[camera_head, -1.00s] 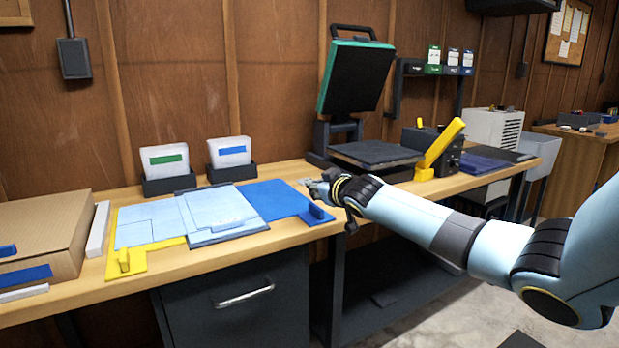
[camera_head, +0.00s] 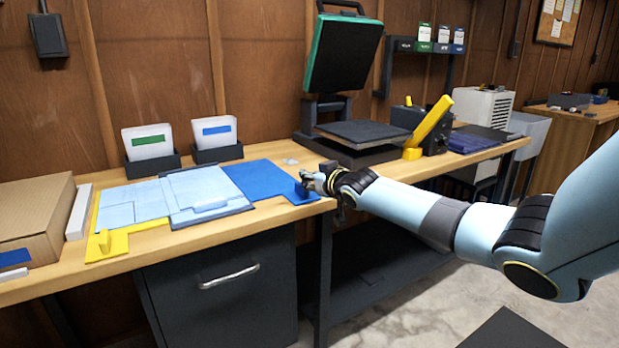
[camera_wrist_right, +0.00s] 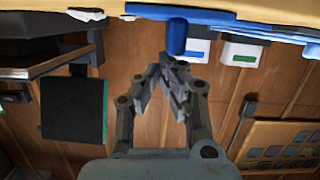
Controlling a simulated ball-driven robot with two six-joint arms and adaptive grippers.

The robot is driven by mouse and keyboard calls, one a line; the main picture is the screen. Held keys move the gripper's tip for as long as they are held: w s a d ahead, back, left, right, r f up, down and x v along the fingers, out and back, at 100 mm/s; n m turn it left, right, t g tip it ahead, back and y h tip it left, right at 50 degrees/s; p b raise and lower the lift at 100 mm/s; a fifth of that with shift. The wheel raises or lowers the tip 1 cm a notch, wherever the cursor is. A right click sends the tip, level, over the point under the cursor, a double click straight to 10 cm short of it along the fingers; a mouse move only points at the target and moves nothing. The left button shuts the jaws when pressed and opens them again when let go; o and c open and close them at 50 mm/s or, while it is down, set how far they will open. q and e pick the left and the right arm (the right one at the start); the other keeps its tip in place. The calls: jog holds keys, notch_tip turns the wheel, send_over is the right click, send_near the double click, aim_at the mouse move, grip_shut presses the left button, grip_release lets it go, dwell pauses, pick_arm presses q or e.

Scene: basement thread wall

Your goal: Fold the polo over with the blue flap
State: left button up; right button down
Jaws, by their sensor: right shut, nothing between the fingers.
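The light blue polo (camera_head: 158,200) lies on a folding board on the bench, its middle over a grey-blue panel (camera_head: 225,212). The board has a yellow flap (camera_head: 108,248) with an upright tab at the left. The blue flap (camera_head: 262,181) lies flat at the right, with an upright blue tab (camera_head: 302,191) at its outer corner. My right gripper (camera_head: 312,184) is beside that tab in the head view. In the right wrist view its fingers (camera_wrist_right: 168,65) are closed together and empty, just short of the blue tab (camera_wrist_right: 177,37). My left gripper is out of view.
A cardboard box (camera_head: 32,220) and a white strip (camera_head: 79,212) stand left of the board. Two card holders (camera_head: 151,162) stand behind it. A heat press (camera_head: 345,75) with its lid raised is at the right. A small bare strip of bench lies in front of the press.

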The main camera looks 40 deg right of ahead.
jog(key=s+a+r+p, duration=0.2)
jog(key=s+r+p, duration=0.2)
jog(key=s, duration=0.5)
notch_tip(320, 180, up, 2)
jog(key=shift+s+a+r+p, duration=0.15)
jog(key=shift+s+r+p, duration=0.1)
jog(key=shift+p, duration=0.15)
jog(key=shift+f, duration=0.1)
